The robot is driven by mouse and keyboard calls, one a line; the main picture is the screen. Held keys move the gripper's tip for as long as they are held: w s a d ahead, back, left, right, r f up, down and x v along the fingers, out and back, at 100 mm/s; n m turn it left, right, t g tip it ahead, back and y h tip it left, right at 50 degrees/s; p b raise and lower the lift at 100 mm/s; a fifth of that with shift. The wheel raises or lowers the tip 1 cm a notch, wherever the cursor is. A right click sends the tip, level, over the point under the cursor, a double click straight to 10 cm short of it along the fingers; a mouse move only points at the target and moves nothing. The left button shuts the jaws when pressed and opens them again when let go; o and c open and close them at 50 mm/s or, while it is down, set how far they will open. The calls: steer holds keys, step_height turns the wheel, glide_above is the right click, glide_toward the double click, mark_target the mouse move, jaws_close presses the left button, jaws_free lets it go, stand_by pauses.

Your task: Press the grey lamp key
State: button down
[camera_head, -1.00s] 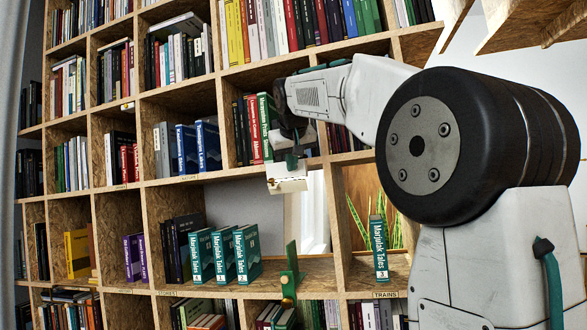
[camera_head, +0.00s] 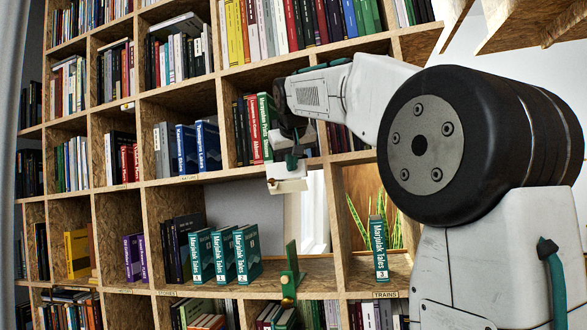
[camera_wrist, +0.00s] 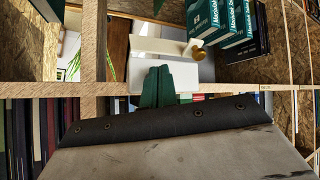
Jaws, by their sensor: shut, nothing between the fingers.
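A small pale grey-white fixture (camera_head: 288,186) hangs at the shelf edge in the head view, just below my gripper (camera_head: 291,163). In the wrist view it shows as a pale plate (camera_wrist: 181,77) with a second pale part (camera_wrist: 155,46) beyond it and a brass knob (camera_wrist: 199,54) at the side. I take the pale plate to be the grey lamp key, but cannot be sure. My gripper's green fingers (camera_wrist: 158,74) are together and empty. Their tips overlap the plate in the wrist view; whether they touch it I cannot tell.
Red and green books (camera_head: 256,130) fill the compartment left of my gripper.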

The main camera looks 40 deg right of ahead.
steer(key=s+a, duration=0.3)
steer(key=a, duration=0.1)
steer(key=shift+s+a, duration=0.35)
stand_by(0.3)
stand_by(0.9)
